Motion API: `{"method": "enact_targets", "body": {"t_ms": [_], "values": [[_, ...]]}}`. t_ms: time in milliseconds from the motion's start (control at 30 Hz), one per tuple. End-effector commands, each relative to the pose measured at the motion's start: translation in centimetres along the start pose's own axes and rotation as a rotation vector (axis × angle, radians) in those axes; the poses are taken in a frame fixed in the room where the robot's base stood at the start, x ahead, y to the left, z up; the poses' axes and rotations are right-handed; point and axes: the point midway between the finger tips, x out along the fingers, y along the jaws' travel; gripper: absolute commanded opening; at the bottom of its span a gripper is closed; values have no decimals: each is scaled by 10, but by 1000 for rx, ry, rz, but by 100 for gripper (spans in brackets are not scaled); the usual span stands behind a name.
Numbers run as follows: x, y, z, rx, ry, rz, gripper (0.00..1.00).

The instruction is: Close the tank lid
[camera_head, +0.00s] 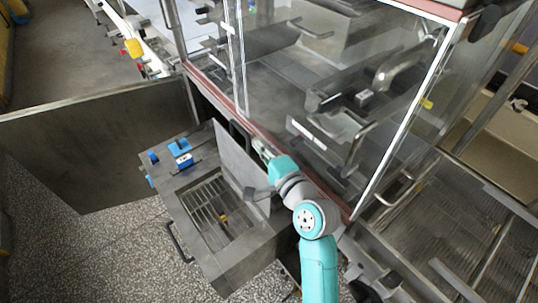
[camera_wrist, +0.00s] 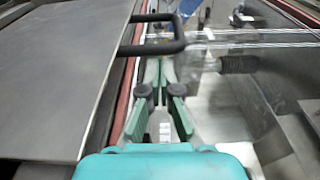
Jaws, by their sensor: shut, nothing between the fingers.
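The tank (camera_head: 238,262) is a grey metal box with a barred grate (camera_head: 207,207) in its opening. Its lid (camera_head: 235,160) is a flat grey plate standing raised at the opening's right edge, so the tank is open. In the wrist view the lid (camera_wrist: 62,75) fills the left side. A black bar handle (camera_wrist: 181,34) projects from the lid's edge; it also shows in the head view (camera_head: 238,138). My gripper (camera_head: 262,147) is beside the lid's right face, close to the handle. In the wrist view my gripper (camera_wrist: 160,68) is shut and empty, its tips just below the handle.
A glass-walled machine (camera_head: 330,100) with a red-brown lower frame (camera_head: 215,92) stands close behind and right of the lid. Blue fittings (camera_head: 180,150) sit on the tank's left top. A large open metal panel (camera_head: 95,145) stands at left. Speckled floor (camera_head: 90,250) is clear at lower left.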

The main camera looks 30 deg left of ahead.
Motion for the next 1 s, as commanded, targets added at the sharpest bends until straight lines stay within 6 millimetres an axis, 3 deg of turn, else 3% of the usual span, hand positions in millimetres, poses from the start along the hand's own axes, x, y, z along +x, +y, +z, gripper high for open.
{"method": "enact_targets", "body": {"t_ms": [200, 667, 1000], "values": [[10, 0, 1, 1, -1, 1, 0], [10, 0, 4, 0, -1, 1, 0], [6, 1, 37, -46, -4, -4, 0]]}}
